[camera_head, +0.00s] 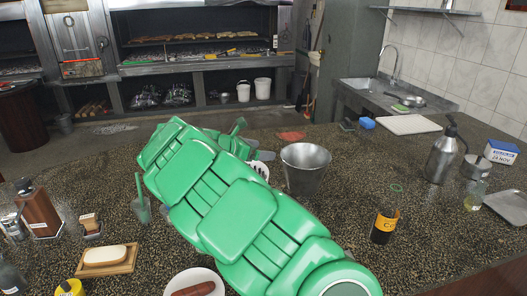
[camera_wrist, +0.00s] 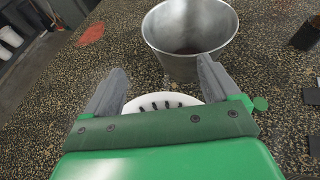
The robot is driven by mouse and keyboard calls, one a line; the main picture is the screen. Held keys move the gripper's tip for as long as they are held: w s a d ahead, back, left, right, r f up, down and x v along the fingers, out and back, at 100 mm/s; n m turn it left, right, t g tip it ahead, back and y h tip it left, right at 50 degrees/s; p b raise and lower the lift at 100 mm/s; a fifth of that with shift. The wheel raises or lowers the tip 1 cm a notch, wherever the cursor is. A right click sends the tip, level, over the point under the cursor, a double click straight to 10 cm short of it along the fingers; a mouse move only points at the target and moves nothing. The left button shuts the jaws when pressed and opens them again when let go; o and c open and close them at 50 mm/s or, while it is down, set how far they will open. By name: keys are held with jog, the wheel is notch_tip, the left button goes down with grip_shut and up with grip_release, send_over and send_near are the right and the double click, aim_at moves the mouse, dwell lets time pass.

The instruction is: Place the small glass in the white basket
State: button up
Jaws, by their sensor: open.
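A small clear glass (camera_head: 474,195) with a yellowish tint stands on the counter at the right in the head view, well away from my gripper. A round white slotted item (camera_head: 261,168), possibly the white basket, is partly hidden by my arm. It also shows in the wrist view (camera_wrist: 187,98), between and below my fingers, its lower part hidden by my gripper. My gripper (camera_wrist: 160,78) is open, with nothing between the fingertips. In the head view my green arm reaches across the counter and hides most of the gripper.
A metal bucket (camera_head: 305,170) stands just beyond my fingers, also large in the wrist view (camera_wrist: 188,40). A dark bottle (camera_head: 385,222), a steel bottle (camera_head: 441,155) and a metal cup (camera_head: 474,166) stand right. A soap dish (camera_head: 122,268) lies front left. Counter between bucket and dark bottle is clear.

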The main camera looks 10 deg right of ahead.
jog(key=v, duration=1)
